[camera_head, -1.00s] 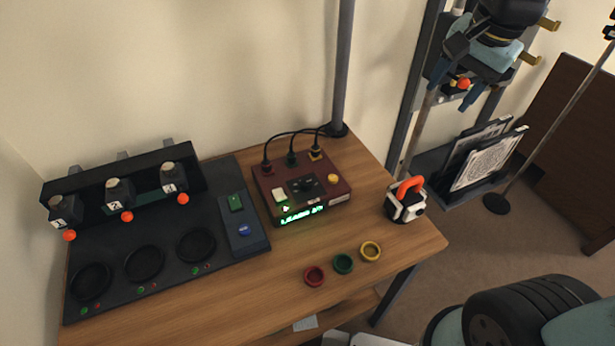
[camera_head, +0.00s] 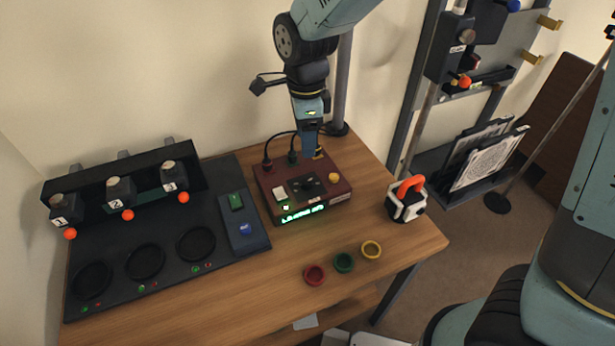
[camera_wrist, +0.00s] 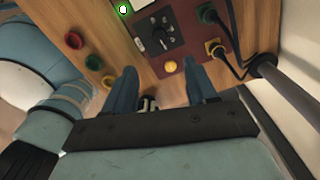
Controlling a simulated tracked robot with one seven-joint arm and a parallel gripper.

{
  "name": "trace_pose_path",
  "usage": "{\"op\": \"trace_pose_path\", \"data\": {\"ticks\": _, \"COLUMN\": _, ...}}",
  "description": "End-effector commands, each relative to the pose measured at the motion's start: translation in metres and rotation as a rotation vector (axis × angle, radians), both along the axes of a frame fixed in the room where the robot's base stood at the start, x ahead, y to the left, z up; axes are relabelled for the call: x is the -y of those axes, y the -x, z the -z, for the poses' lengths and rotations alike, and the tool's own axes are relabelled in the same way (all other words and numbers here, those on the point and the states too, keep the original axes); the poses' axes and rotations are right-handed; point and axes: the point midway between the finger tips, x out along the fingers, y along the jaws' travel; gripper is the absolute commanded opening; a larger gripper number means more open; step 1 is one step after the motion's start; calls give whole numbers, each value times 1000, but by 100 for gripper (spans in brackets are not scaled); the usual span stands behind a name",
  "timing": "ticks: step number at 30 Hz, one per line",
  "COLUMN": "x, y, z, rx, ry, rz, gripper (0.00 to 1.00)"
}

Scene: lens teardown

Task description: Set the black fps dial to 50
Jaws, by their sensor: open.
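The maroon box (camera_head: 262,190) stands on the wooden table. Its black fps dial (camera_head: 307,182) sits in a dark panel on top; its setting is too small to read. The dial also shows in the wrist view (camera_wrist: 160,35), near the top. A lit green display (camera_head: 302,213) is on the front face; its digits are not clear to me. My gripper (camera_head: 310,152) hangs above the back of the box, pointing down. In the wrist view its two blue fingers (camera_wrist: 164,84) are spread with nothing held between them, apart from the dial.
A yellow button (camera_head: 334,177) and a white switch (camera_head: 279,193) flank the dial. Plugged cables (camera_head: 280,139) rise at the box's back, close to my gripper, before a grey pole (camera_head: 343,85). An orange-handled block (camera_head: 406,205) stands right. Coloured rings (camera_head: 344,263) lie in front.

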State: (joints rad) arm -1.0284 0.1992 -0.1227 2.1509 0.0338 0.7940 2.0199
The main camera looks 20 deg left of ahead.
Motion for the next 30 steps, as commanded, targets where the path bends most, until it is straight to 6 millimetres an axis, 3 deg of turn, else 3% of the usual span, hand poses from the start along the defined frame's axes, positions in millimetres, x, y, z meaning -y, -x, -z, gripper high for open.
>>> {"op": "trace_pose_path", "data": {"ticks": 18, "x": 1, "y": 0, "z": 102, "rx": -1, "ry": 2, "rz": -1, "gripper": 57}}
{"op": "trace_pose_path", "data": {"ticks": 24, "x": 1, "y": 0, "z": 122, "rx": 0, "ry": 0, "rz": -2, "gripper": 57}}
{"op": "trace_pose_path", "data": {"ticks": 30, "x": 0, "y": 0, "z": 129, "rx": 0, "ry": -1, "rz": -3, "gripper": 57}}
